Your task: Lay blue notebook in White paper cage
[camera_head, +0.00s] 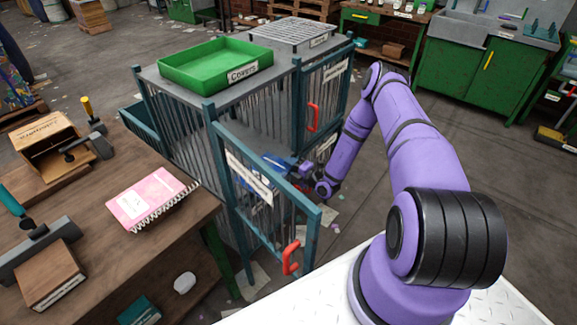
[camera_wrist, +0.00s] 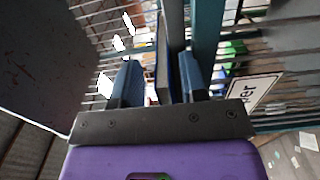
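The blue notebook (camera_head: 278,162) shows inside the barred cage in the head view, partly hidden by bars and the open door. My gripper (camera_head: 300,169) is at the cage opening, close to the notebook. In the wrist view a thin, upright, edge-on thing, apparently the notebook (camera_wrist: 163,60), stands between the two fingers of my gripper (camera_wrist: 160,75). The fingers are apart, with a narrow gap visible on the left; the right finger is close to it or touching. The cage (camera_head: 175,102) has a labelled open door (camera_head: 265,190); its label is unreadable in the head view.
A second cage door (camera_head: 325,90) with a red handle is behind. A green tray (camera_head: 215,65) labelled "Covers" sits on top. A wooden table (camera_head: 95,235) at left holds a pink notebook (camera_head: 152,198) and wooden boxes. Paper scraps litter the floor; open floor lies right.

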